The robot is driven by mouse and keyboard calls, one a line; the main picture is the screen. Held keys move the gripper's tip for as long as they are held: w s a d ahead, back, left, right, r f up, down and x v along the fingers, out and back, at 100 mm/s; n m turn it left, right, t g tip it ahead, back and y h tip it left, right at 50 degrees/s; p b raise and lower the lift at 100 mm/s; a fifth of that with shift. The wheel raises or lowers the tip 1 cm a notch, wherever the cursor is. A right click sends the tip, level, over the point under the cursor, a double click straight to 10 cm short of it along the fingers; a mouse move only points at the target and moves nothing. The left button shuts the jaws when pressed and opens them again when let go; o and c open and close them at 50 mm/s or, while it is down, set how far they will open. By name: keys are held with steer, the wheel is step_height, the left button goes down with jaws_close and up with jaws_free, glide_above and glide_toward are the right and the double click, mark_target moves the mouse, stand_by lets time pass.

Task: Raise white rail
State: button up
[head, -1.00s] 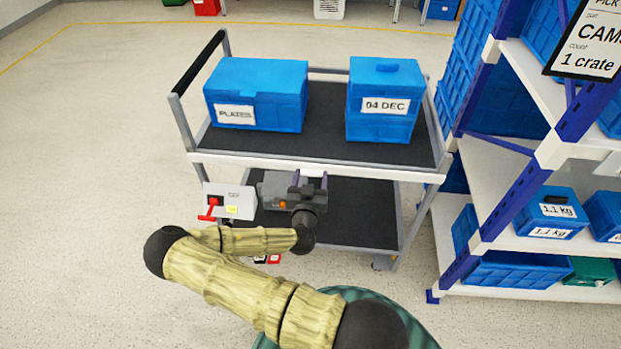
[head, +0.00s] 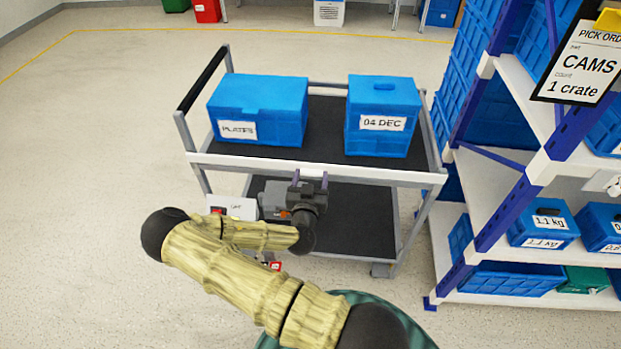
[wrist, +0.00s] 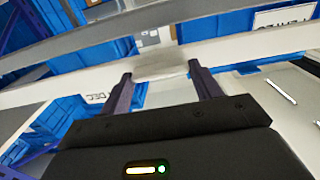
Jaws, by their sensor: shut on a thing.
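The white rail (head: 245,165) runs along the front edge of the cart's upper deck. It crosses the wrist view as a pale band (wrist: 250,47). My gripper (head: 310,175) is at the rail's middle, coming from below and in front with its fingers pointing up. In the wrist view my gripper's two dark fingers (wrist: 163,72) stand apart, with a pale piece of the rail between their tips. My gripper is shut on the rail. My wrist hides part of the lower shelf, and the exact contact is too small to see.
The cart's upper deck (head: 325,125) carries a blue "PLATES" box (head: 262,105) and a blue "04 DEC" box (head: 385,105). A switch box (head: 238,205) is left of my wrist, partly behind my arm. A blue-and-white shelving rack (head: 500,200) stands close on the right. Floor at left is clear.

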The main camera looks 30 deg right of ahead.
steer(key=o, duration=1.3)
steer(key=shift+r, duration=0.35)
steer(key=shift+c, duration=0.2)
steer(key=shift+o, duration=0.7)
steer(key=shift+f, duration=0.1)
steer(key=shift+s+a+f, duration=0.1)
steer(key=shift+s+a, duration=0.25)
steer(key=shift+s, duration=0.1)
steer(key=p+v, duration=0.3)
steer(key=v, duration=1.3)
steer(key=shift+a, duration=0.1)
